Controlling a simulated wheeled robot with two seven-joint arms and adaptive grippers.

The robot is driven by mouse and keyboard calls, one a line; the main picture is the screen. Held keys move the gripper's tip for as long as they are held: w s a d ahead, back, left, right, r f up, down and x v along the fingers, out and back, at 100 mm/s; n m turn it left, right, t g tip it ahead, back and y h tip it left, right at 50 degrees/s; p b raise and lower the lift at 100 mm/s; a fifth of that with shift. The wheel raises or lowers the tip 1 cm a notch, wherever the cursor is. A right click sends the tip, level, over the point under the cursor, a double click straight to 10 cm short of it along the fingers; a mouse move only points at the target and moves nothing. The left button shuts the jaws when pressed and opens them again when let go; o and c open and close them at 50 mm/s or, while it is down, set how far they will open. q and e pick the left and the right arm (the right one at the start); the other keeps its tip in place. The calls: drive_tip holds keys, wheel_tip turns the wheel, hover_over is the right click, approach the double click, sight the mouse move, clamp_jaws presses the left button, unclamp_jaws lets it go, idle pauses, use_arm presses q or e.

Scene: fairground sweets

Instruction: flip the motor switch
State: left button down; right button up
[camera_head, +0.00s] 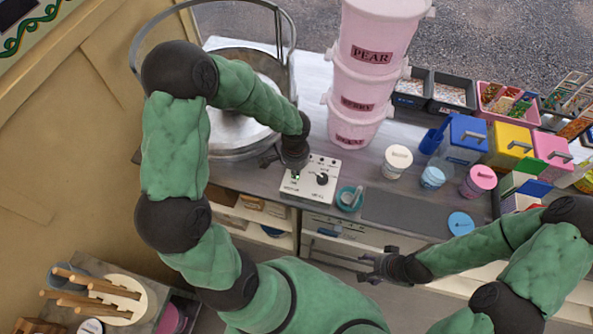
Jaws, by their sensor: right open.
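The white control box (318,190) sits on the counter, just right of the round metal pan. It has a black knob (322,178) and a small green spot (296,178) near its upper left, which may be the motor switch or its light. My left gripper (283,167) is low over the box's upper-left corner, beside the green spot. Its fingers are small and partly hidden by its dark wrist, so I cannot tell its opening or contact. My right gripper (366,267) is open and empty, in front of the counter's front edge.
The metal pan (235,135) with a hoop guard stands behind my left arm. Stacked pink tubs (362,95) stand behind the box. A teal bowl (347,199) is right of the box, and a dark mat (405,212) lies beyond. Jars and coloured bins fill the right.

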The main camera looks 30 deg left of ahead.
use_arm(q)
drive_tip(key=shift+r+p, duration=2.55)
drive_tip(key=shift+r, duration=0.95)
use_arm(e)
wheel_tip(320, 180, up, 5)
drive_tip(key=shift+r, duration=0.1)
use_arm(q)
drive_tip(key=shift+f, duration=0.1)
